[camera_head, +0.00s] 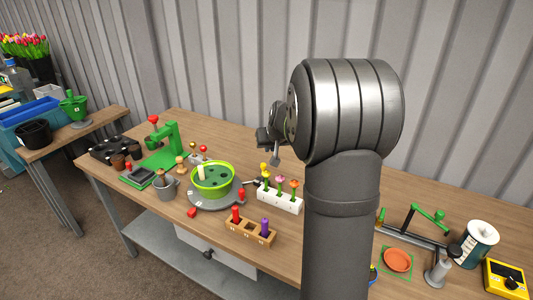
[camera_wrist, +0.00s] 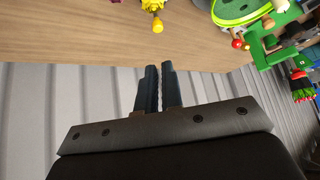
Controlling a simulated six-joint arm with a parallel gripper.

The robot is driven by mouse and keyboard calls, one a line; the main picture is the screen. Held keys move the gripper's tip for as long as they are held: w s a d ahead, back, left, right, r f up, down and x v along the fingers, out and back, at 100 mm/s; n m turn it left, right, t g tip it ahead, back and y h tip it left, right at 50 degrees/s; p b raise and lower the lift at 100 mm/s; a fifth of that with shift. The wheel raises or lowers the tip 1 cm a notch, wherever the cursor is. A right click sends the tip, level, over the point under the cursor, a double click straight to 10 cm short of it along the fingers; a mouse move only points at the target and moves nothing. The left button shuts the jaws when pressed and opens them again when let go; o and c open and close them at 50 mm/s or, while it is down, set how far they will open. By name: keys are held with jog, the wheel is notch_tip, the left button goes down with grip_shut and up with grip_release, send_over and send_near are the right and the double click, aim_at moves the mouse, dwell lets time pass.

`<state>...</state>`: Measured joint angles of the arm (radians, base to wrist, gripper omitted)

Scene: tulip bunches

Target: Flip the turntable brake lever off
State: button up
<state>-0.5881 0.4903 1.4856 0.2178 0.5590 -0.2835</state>
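The turntable (camera_head: 207,204) is a grey round base on the wooden bench, with a bright green bowl (camera_head: 212,190) on it. The bowl also shows at the upper right of the wrist view (camera_wrist: 236,14). A red-topped upright piece (camera_head: 241,196) stands at the turntable's right edge, and a small red block (camera_head: 192,212) is at its front. I cannot tell which part is the brake lever or how it is set. My gripper (camera_head: 272,147) is above and behind the bench items, right of the turntable.
A white block with flowers (camera_head: 281,200) stands right of the turntable, and a wooden rack (camera_head: 250,232) in front. A green press (camera_head: 163,147) and grey pot (camera_head: 166,187) are left. My arm hides the bench's middle right. An orange dish (camera_head: 398,260) lies beyond it.

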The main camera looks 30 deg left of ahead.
jog(key=w+a+f+n+g, duration=0.1)
jog(key=w+a+n, duration=0.1)
jog(key=n, duration=0.1)
jog(key=w+a+f+n+g, duration=0.1)
jog(key=w+a+n+g, duration=0.1)
jog(key=a+n, duration=0.1)
jog(key=w+a+f+n+g, duration=0.1)
jog(key=w+a+n+g, duration=0.1)
jog(key=a+n, duration=0.1)
jog(key=shift+w+a+f+n, duration=0.1)
jog(key=shift+w+f+n, duration=0.1)
jog(key=shift+w+n, duration=0.35)
grip_shut()
jog(key=shift+w+a+f+n+g, duration=0.15)
jog(key=shift+f+n, duration=0.25)
jog(key=shift+f, duration=1.25)
jog(key=shift+s+a+f+n+g, duration=0.1)
jog(key=shift+f+n, duration=0.25)
jog(key=shift+f, duration=1.25)
jog(key=shift+w+a+f+n+g, duration=0.15)
jog(key=shift+f+n, duration=0.25)
jog(key=shift+f, duration=1.25)
jog(key=shift+s, duration=0.1)
